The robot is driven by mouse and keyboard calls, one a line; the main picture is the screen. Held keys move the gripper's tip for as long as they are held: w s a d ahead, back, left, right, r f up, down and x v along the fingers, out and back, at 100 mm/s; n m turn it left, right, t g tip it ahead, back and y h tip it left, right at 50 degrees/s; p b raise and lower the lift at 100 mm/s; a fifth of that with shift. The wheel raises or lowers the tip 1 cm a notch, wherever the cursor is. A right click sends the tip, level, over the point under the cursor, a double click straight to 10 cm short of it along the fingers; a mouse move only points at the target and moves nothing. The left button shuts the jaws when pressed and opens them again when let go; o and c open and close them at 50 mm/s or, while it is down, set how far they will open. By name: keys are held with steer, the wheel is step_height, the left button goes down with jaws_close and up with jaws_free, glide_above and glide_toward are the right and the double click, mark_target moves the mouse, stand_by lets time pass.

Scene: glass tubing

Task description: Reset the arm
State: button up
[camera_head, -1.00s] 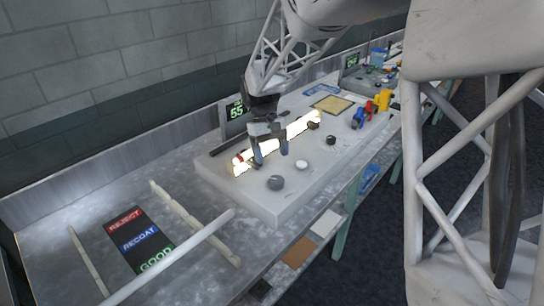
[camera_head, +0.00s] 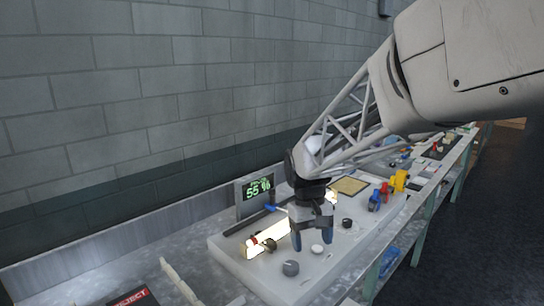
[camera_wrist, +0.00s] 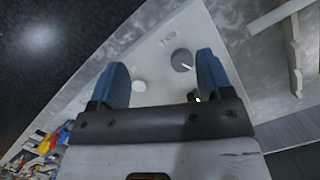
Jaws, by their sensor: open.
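My gripper (camera_head: 311,236) hangs fingers-down in front of the glowing tube, over the light tester panel (camera_head: 235,257). Its blue fingers are apart with nothing between them; in the wrist view my gripper (camera_wrist: 162,80) shows the panel and its knobs beyond the gap. The glowing glass tube (camera_head: 267,238) lies along the panel, partly hidden behind my gripper. The display (camera_head: 257,190) behind it reads 55 %. A grey knob (camera_head: 290,268) and a white button (camera_head: 317,249) sit on the panel near the fingertips.
Yellow, red and blue tools (camera_head: 387,189) stand right of my gripper, near a tan pad (camera_head: 349,186). A REJECT label (camera_head: 130,298) and a pale rail (camera_head: 180,283) are at the lower left. The block wall (camera_head: 150,90) rises behind the bench.

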steer(key=s+d+r+m+t, duration=0.1)
steer(key=s+d, duration=0.3)
steer(key=s, duration=0.8)
steer(key=s+d+r+m+t, duration=0.1)
steer(key=s+d+t, duration=0.3)
steer(key=s, duration=0.8)
steer(key=shift+s+d+r+m+y, duration=0.2)
steer(key=shift+d+m+y, duration=0.25)
steer(key=shift+m, duration=0.35)
steer(key=w+a+f+n+g, duration=0.1)
steer(key=w+a, duration=0.3)
steer(key=w, duration=0.5)
steer(key=w+a+f+n, duration=0.2)
steer(key=w+a+f, duration=0.2)
steer(key=w, duration=0.6)
steer(key=w+a+f+n+g, duration=0.1)
steer(key=w+a, duration=0.3)
steer(key=w, duration=0.6)
steer(key=shift+w+a+f+n+g, duration=0.1)
steer(key=shift+a+f+n+g, duration=0.25)
steer(key=shift+f, duration=0.3)
steer(key=shift+w+a+f, duration=0.2)
steer(key=shift+w+f, duration=0.05)
steer(key=shift+w, duration=0.15)
